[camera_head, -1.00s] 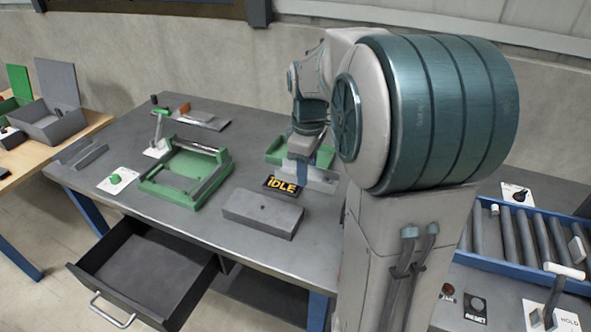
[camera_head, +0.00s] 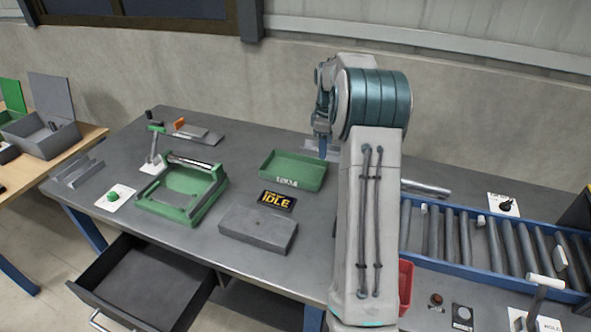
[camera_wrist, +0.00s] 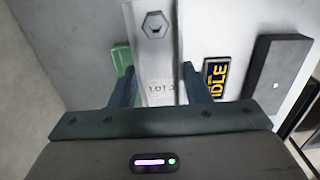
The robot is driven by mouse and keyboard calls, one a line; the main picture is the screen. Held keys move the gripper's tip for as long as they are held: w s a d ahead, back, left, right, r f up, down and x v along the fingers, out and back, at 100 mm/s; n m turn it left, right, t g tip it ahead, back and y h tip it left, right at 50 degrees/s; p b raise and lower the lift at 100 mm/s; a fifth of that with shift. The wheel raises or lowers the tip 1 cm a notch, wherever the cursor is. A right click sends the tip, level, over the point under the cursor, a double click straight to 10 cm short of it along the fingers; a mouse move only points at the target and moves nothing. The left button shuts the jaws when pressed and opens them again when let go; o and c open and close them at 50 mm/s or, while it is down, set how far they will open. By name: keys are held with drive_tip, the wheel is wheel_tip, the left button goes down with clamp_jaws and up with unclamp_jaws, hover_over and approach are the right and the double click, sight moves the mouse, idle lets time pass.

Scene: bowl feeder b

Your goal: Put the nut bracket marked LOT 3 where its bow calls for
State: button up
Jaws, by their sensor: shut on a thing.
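The nut bracket (camera_wrist: 150,55) is a pale grey strip with a hexagonal nut near the far end and LOT 3 marked near my fingers in the wrist view. My gripper (camera_wrist: 160,90) is shut on it, with a dark blue finger on each side. In the head view my gripper (camera_head: 322,143) is at the back of the table, behind and right of the green tray (camera_head: 268,178). The bracket shows there only as a small grey piece, partly hidden by my arm. Its bow cannot be judged from these views.
Left are a green fixture (camera_head: 150,208), a lever (camera_head: 155,148) and a green button (camera_head: 113,195). A drawer (camera_head: 145,285) stands open. A roller conveyor (camera_head: 470,228) is right.

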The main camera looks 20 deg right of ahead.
drive_tip(key=shift+w+d+f, duration=0.25)
drive_tip(key=shift+w+d, duration=0.05)
drive_tip(key=shift+d, duration=0.25)
drive_tip(key=shift+w+d+f, duration=0.2)
drive_tip(key=shift+w+d, duration=0.1)
drive_tip(key=shift+d, duration=0.2)
drive_tip(key=p, duration=0.4)
hover_over(294, 172)
wheel_tip(294, 172, down, 7)
drive_tip(key=shift+f, duration=0.1)
drive_tip(key=shift+s+f, duration=0.1)
drive_tip(key=shift+f, duration=2)
drive_tip(key=o, duration=1.1)
drive_tip(key=shift+o, duration=0.2)
